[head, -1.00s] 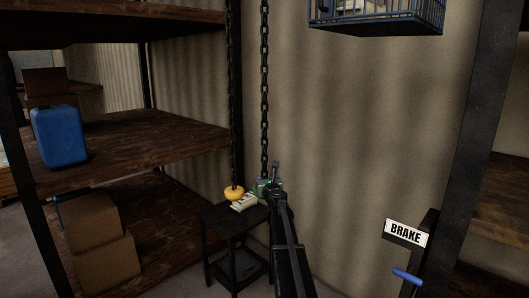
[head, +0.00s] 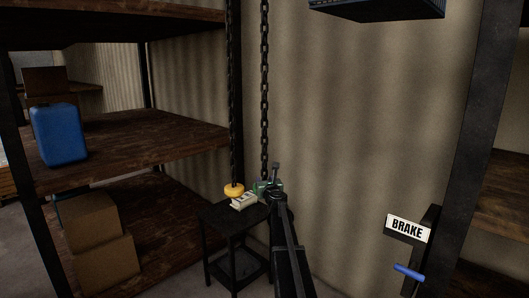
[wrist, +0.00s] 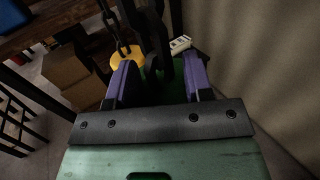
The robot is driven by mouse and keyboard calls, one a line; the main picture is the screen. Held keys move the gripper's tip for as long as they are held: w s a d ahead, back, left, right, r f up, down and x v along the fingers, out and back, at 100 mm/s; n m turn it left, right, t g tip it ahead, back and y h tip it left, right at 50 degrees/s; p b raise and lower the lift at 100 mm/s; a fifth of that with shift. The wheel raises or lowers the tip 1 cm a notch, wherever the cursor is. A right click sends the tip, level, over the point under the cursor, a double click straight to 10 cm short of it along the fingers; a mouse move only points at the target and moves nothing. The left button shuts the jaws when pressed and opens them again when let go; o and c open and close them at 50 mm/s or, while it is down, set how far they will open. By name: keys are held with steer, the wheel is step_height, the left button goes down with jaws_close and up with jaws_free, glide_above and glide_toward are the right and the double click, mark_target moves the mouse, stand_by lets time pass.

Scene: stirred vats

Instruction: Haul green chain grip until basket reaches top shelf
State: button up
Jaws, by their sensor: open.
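The green chain grip (head: 258,186) hangs at the end of the right-hand dark chain (head: 264,90), low over a small black table, mostly hidden by my arm. My gripper (wrist: 160,72) has its two purple fingers apart, one on each side of the green grip (wrist: 175,92) in the wrist view. I cannot tell whether they touch it. The blue basket (head: 377,9) is cut off by the top edge of the head view, and only its lower part shows. A shelf board (head: 110,13) crosses the top left.
A yellow grip (head: 234,190) hangs on the left-hand chain beside the green one. A pale block (head: 244,201) is on the black table (head: 232,214). A BRAKE sign (head: 408,229) with a blue-handled lever (head: 408,272) is at right. Left shelves hold a blue canister (head: 59,135) and boxes (head: 97,235).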

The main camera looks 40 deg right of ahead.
steer(key=shift+f+b, duration=0.3)
steer(key=shift+f, duration=0.3)
step_height(320, 180, up, 4)
steer(key=p, duration=0.3)
steer(key=shift+f+p, duration=0.2)
steer(key=shift+p, duration=0.1)
steer(key=shift+f, duration=0.2)
steer(key=v, duration=1.2)
